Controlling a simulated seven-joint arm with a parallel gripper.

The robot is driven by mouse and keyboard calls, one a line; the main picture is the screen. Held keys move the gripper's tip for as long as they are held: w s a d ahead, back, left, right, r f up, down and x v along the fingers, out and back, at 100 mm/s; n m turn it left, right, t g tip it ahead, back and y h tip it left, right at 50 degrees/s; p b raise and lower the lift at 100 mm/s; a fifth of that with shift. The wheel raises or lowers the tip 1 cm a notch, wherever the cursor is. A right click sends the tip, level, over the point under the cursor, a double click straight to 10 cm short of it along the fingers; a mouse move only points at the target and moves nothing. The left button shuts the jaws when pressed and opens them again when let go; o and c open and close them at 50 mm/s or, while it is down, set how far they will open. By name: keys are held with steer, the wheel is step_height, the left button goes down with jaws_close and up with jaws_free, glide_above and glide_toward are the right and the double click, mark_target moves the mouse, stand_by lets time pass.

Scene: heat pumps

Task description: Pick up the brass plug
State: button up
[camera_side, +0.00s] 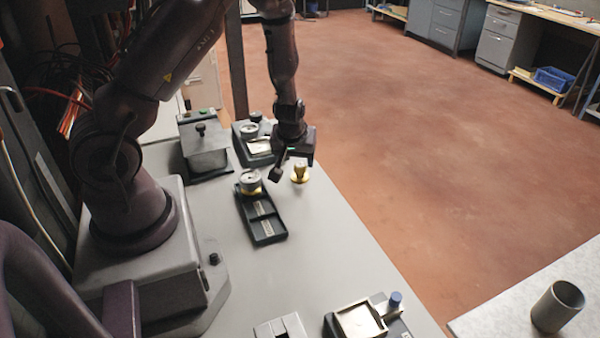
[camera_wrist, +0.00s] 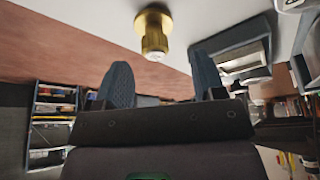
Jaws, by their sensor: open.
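The brass plug (camera_side: 300,174) stands upright on the grey bench near its right edge in the side view. In the wrist view the brass plug (camera_wrist: 154,36) shows at the top, just beyond the gap between the fingers. My gripper (camera_side: 293,166) is open and empty, low over the bench and close beside the plug; I cannot tell the exact gap between them. In the wrist view both fingers of my gripper (camera_wrist: 163,75) are spread apart with nothing between them.
A dark tray (camera_side: 265,225) with a round gauge (camera_side: 250,181) at its far end lies left of the plug. Another dark unit (camera_side: 252,142) and a grey box (camera_side: 203,150) stand behind. A blue-knobbed fixture (camera_side: 362,319) is at the front. Bench between is clear.

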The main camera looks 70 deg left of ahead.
mark_target(300, 165)
steer(key=x, duration=0.5)
steer(key=shift+w+d, duration=0.1)
steer(key=shift+w, duration=0.2)
steer(key=c, duration=1.1)
